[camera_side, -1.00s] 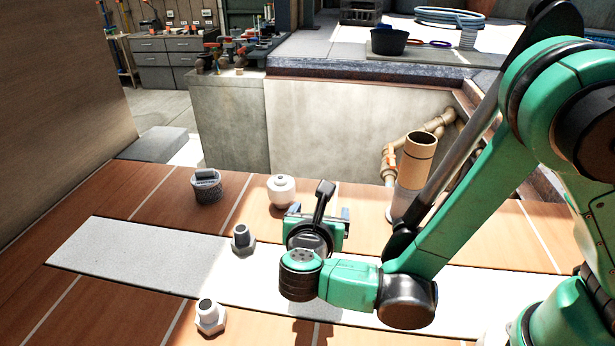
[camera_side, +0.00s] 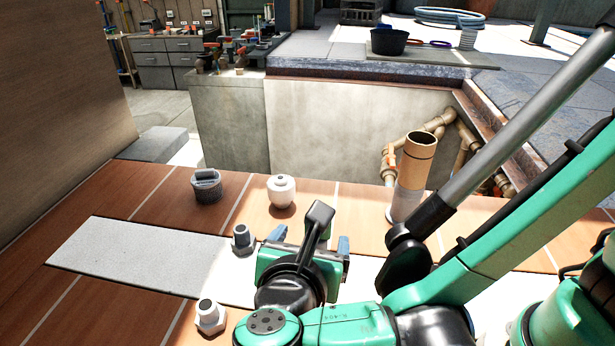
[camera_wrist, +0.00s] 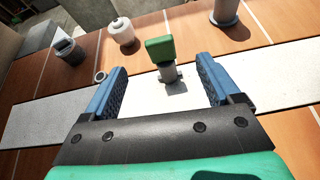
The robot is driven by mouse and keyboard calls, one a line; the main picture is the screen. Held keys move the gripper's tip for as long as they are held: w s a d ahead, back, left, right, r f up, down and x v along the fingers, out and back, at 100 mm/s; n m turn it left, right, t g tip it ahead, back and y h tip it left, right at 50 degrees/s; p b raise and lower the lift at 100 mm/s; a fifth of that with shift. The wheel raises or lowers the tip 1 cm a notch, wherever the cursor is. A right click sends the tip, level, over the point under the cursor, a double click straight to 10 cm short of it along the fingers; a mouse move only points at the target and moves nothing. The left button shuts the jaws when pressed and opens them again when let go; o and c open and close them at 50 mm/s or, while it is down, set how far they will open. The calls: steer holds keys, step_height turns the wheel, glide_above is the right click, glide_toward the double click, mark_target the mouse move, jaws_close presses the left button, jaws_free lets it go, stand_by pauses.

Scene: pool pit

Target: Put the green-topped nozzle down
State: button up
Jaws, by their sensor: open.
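The green-topped nozzle (camera_wrist: 161,52) stands upright on the pale strip (camera_wrist: 35,118) in the wrist view. It has a green block on top and a grey body below. My gripper (camera_wrist: 161,66) is open, its blue-padded fingers wide apart to the left and right of the nozzle, with visible gaps on both sides. The nozzle lies a little beyond the fingertips in that picture. In the side view my gripper (camera_side: 309,240) is over the strip and hides the nozzle.
A ribbed grey cap (camera_side: 207,187), a white rounded fitting (camera_side: 282,192) and a tan-topped pipe (camera_side: 414,175) stand behind the strip. Two hex-based fittings, one (camera_side: 243,240) on the strip and one (camera_side: 208,317) in front, stand left of my gripper. The strip's left end is clear.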

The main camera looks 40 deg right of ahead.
steer(key=d+r+m+g+y, duration=0.1)
steer(key=d+m+g+y, duration=0.1)
steer(key=d+m+y, duration=0.7)
steer(key=d+m, duration=0.6)
steer(key=m, duration=0.9)
steer(key=shift+w+d+r, duration=0.15)
steer(key=shift+w+r, duration=0.15)
steer(key=shift+r, duration=0.1)
steer(key=shift+d+r+m, duration=0.15)
steer(key=shift+m, duration=0.45)
steer(key=shift+d+r+m, duration=0.1)
steer(key=shift+m, duration=0.5)
steer(key=c, duration=0.4)
